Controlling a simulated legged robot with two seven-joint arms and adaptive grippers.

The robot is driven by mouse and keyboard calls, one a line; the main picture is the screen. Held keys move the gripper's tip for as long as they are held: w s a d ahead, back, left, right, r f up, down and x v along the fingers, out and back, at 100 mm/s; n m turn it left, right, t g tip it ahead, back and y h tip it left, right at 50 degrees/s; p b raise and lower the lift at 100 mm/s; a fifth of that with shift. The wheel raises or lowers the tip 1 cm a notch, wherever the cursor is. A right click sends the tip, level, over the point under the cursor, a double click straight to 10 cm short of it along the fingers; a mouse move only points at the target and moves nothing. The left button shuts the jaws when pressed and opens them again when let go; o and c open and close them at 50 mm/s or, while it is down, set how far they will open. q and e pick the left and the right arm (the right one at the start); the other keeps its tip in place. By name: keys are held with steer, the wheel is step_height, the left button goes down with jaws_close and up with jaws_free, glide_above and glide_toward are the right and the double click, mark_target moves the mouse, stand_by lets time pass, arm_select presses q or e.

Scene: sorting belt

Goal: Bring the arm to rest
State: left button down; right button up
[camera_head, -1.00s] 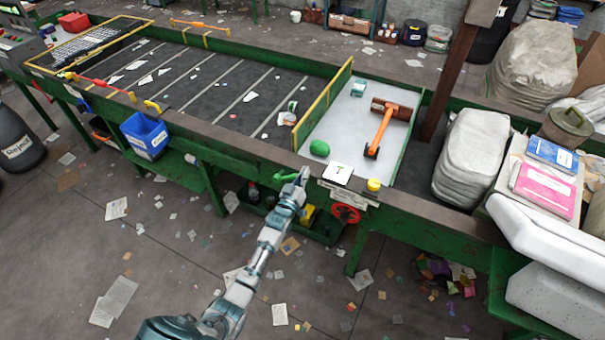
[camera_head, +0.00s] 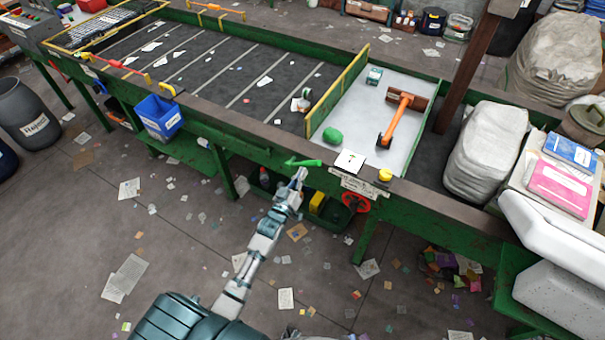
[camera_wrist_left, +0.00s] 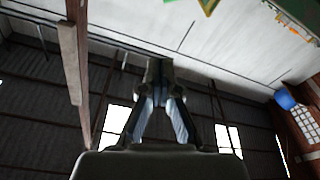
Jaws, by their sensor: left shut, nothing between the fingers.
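My left arm reaches up from the bottom of the head view. My left gripper (camera_head: 300,175) is in front of the green side of the sorting belt, below its top edge. In the left wrist view the left gripper (camera_wrist_left: 160,72) has its fingers together with nothing between them, and it points up towards the roof and wall. My right gripper is not in view.
The sorting belt (camera_head: 232,75) has a blue bin (camera_head: 158,118) on its near side. Its pale end tray (camera_head: 355,115) holds a green lump (camera_head: 332,135) and an orange-handled hammer (camera_head: 400,112). A red handwheel (camera_head: 355,202) is right of the gripper. Paper scraps litter the open floor.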

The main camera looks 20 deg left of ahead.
arm_select(q)
steer(key=shift+a, duration=0.25)
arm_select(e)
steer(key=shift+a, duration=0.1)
